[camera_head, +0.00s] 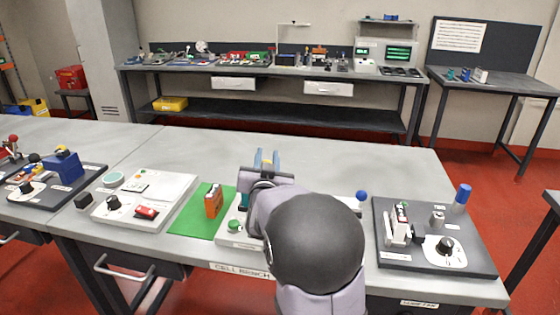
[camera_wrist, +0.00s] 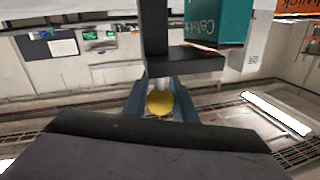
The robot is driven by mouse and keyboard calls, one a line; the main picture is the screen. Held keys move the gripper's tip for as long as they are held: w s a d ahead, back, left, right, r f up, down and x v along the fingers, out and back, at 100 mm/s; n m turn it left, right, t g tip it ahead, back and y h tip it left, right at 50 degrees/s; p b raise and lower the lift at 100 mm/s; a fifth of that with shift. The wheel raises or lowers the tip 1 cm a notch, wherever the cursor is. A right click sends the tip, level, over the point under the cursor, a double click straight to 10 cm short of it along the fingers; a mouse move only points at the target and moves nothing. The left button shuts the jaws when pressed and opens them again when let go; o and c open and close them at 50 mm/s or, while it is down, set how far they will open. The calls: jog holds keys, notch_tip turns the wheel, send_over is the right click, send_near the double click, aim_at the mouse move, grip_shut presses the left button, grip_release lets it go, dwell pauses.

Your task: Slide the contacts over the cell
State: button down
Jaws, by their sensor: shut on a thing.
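My gripper (camera_head: 266,160) is over the cell bench and hides much of it in the head view. In the wrist view its blue fingers (camera_wrist: 160,108) are shut on a round yellow knob (camera_wrist: 160,103). A black bracket (camera_wrist: 155,30) stands just beyond the knob, with an arm reaching right and a thin copper-coloured strip along it. A teal cell (camera_wrist: 222,22) with white lettering is beside the bracket, close to that arm. I cannot tell whether they touch. In the head view only a sliver of teal (camera_head: 243,200) shows below my gripper.
An orange cell (camera_head: 213,201) stands on a green mat (camera_head: 190,222) left of the bench fixture. A white panel with a knob (camera_head: 113,202) and a red switch (camera_head: 147,212) is farther left. A dark board (camera_head: 465,262) with a blue-topped post (camera_head: 462,197) is on the right.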

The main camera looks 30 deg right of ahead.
jog(key=shift+w+a+r, duration=0.1)
jog(key=shift+w+a, duration=0.35)
jog(key=shift+a, duration=0.1)
jog(key=c, duration=1.5)
grip_release()
jog(key=shift+w, duration=0.1)
jog(key=shift+o, duration=0.2)
jog(key=shift+b+v, duration=0.55)
jog(key=shift+v, duration=3.15)
